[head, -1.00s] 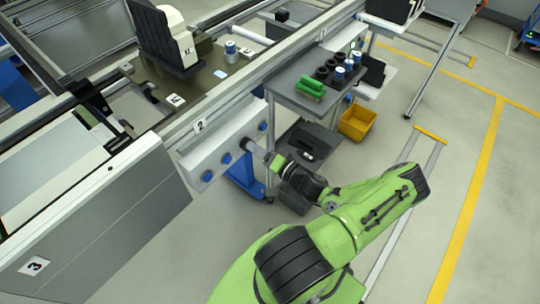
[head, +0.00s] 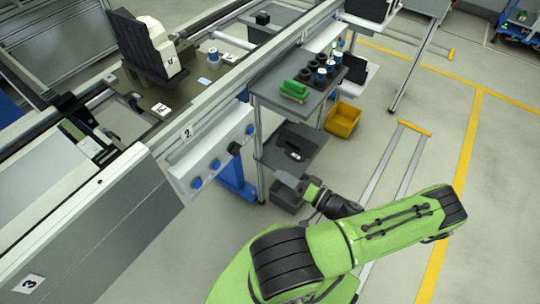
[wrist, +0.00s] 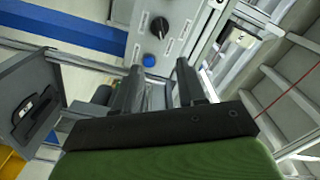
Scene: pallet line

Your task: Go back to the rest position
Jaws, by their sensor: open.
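My gripper (wrist: 155,88) is open in the wrist view, with nothing between its two dark fingers. Beyond its fingertips is the grey control panel with a black knob (wrist: 159,27) and a blue button (wrist: 149,60). In the head view my gripper (head: 285,181) is in front of the lower shelf of the cart, apart from the panel (head: 222,158). The panel carries blue knobs (head: 197,182) and a black knob (head: 234,148). My green arm reaches in from the bottom of the head view.
A cart (head: 262,92) holds a green item (head: 294,90) and several dark and blue cylinders. A dark tray (head: 294,146) is on its lower shelf. A yellow bin (head: 342,119) stands beside it. The conveyor line runs along the left. Open floor lies to the right.

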